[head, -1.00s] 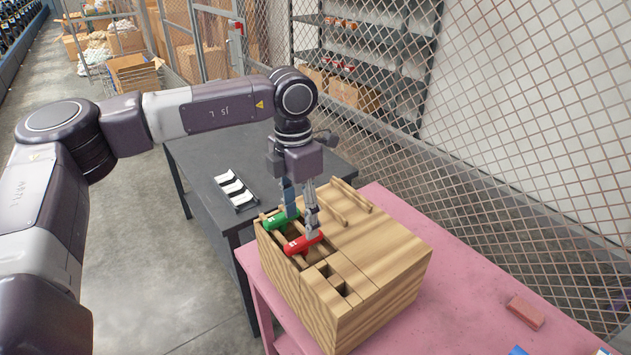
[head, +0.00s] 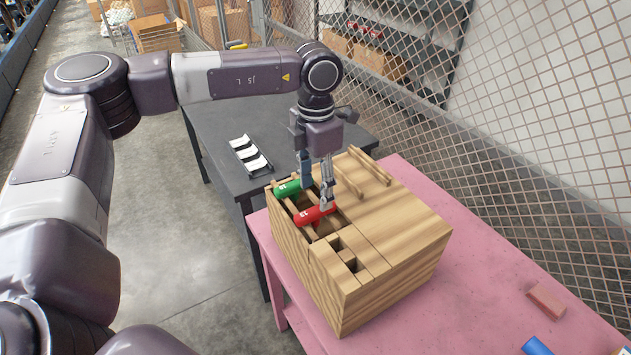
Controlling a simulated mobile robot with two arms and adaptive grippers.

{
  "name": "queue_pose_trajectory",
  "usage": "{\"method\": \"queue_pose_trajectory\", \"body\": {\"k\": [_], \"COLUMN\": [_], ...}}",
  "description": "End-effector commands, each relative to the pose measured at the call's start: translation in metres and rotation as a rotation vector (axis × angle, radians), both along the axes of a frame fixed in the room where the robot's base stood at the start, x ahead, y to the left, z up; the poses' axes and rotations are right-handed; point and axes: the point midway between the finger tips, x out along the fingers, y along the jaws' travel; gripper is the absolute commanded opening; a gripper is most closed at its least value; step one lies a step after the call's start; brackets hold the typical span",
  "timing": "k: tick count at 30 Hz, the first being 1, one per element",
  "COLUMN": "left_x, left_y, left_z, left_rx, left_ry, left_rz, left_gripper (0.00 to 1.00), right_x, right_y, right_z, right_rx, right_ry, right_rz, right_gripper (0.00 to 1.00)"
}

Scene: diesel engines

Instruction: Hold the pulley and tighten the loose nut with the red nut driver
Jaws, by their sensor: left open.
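The red nut driver (head: 315,214) lies in a slot at the left side of the wooden tool block (head: 396,222). A green-handled driver (head: 290,188) lies just behind it in the same block. My left gripper (head: 317,196) points down over the red driver with its fingers spread. One fingertip is near the green handle and the other overlaps the red handle; I cannot tell if either touches. My right gripper is out of view. The pulley and the loose nut do not show.
A dark table (head: 228,118) behind holds a rack of white pieces (head: 250,157). A mesh fence (head: 530,130) runs along the right.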

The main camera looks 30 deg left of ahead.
Motion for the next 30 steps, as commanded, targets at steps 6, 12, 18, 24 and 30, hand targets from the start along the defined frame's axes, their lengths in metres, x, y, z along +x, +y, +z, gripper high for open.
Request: {"method": "queue_pose_trajectory", "body": {"k": [6, 12, 18, 24, 30], "left_x": [0.0, 0.0, 0.0, 0.0, 0.0], "left_y": [0.0, 0.0, 0.0, 0.0, 0.0], "left_z": [-0.027, -0.047, -0.057, -0.058, -0.058], "left_rx": [0.001, 0.0, -0.001, -0.001, 0.0], "left_ry": [0.001, 0.001, -0.001, -0.001, 0.0], "left_rz": [-0.001, -0.001, -0.001, -0.001, -0.001], "left_gripper": [0.49, 0.49, 0.49, 0.49, 0.49], "right_x": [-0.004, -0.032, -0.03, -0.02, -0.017], "right_y": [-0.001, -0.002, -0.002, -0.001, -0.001], "right_z": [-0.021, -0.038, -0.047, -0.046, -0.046], "right_rx": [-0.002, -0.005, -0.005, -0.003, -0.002], "right_ry": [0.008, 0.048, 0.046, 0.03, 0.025], "right_rz": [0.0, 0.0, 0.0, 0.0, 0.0], "right_gripper": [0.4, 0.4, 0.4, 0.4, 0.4]}}
